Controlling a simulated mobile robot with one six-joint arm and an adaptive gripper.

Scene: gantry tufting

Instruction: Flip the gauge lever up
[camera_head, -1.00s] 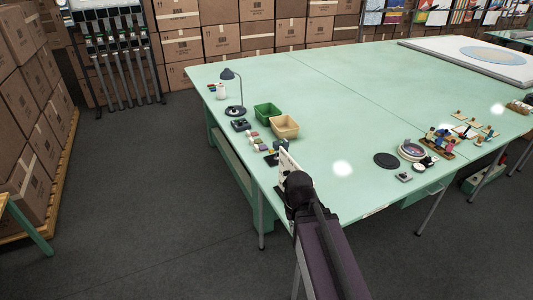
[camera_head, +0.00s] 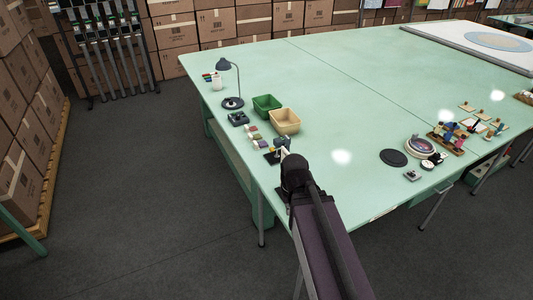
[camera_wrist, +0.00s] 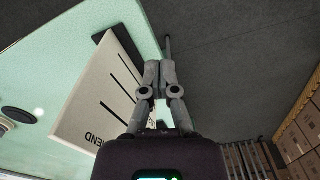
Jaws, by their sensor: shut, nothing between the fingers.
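The gauge (camera_wrist: 98,100) shows in the wrist view as a white panel with black lines and dark lettering, to the left of my fingers. A thin dark rod (camera_wrist: 167,46) shows just past the fingertips; I cannot tell whether it is the lever or whether my fingers touch it. My gripper (camera_wrist: 158,66) is shut and empty, its fingers together beside the panel's right edge. In the head view my gripper (camera_head: 287,158) is over the table's near left edge, and my arm hides most of the gauge.
The green table (camera_head: 340,100) is largely clear in the middle. A green bin (camera_head: 266,106), a tan bin (camera_head: 285,121) and a desk lamp (camera_head: 230,85) stand beyond my gripper. A black disc (camera_head: 393,157) and small items lie to the right. Stacked boxes stand behind.

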